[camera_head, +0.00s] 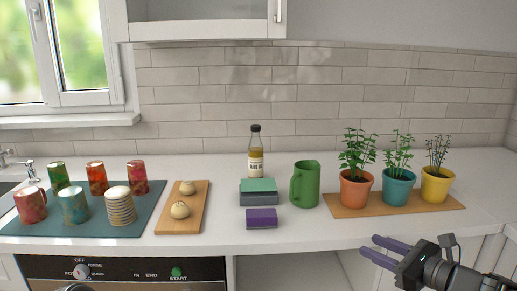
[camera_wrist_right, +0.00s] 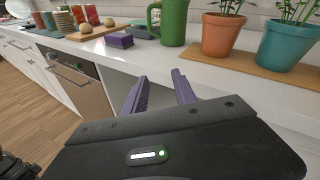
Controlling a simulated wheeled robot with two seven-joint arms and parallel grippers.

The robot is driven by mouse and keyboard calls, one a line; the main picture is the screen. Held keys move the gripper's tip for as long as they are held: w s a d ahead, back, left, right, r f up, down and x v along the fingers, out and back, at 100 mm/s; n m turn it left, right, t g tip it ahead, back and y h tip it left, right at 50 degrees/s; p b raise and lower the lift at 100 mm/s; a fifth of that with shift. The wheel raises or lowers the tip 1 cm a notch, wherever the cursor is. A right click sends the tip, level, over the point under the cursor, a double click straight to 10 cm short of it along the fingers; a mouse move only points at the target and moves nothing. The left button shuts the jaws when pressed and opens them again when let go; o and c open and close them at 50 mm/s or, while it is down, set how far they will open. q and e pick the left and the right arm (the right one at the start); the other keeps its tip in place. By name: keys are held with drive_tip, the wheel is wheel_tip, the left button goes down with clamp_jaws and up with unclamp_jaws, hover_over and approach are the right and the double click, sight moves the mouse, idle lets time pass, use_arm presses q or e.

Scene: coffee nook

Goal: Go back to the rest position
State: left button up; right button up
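My right gripper (camera_head: 369,246) is in front of the counter at the lower right of the head view, below the counter's front edge. Its two purple fingers are apart with nothing between them. The gripper touches nothing that I can see. My left gripper is not visible; only a small dark piece, perhaps of my left arm, shows at the bottom edge of the head view.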

drive_tip(key=s+f+n+g+h+p, duration=0.1)
drive_tip(key=s+f+n+g+h, duration=0.3)
drive_tip(key=f, duration=1)
drive_tip(key=s+f+n+g+h+p, duration=0.2)
drive_tip(key=s+f+n+g, duration=0.35)
drive_tip(key=f, duration=0.85)
drive_tip(key=s+a+f+n+g+p, duration=0.1)
drive_tip(key=s+a+f+n+p, duration=0.2)
drive_tip(key=s+a, duration=0.7)
drive_tip(key=s+a+f+n+g+y+p, duration=0.1)
drive_tip(key=s+a+f+n+p, duration=0.1)
drive_tip(key=s+a+f+n, duration=0.5)
drive_tip(key=s+a+n, duration=0.2)
drive_tip(key=n, duration=0.3)
drive_tip(key=shift+s+a+f+g+p, duration=0.15)
drive_tip(key=shift+s+a+g+p, duration=0.2)
drive_tip(key=shift+s+a+p, duration=0.05)
drive_tip(key=shift+n, duration=0.25)
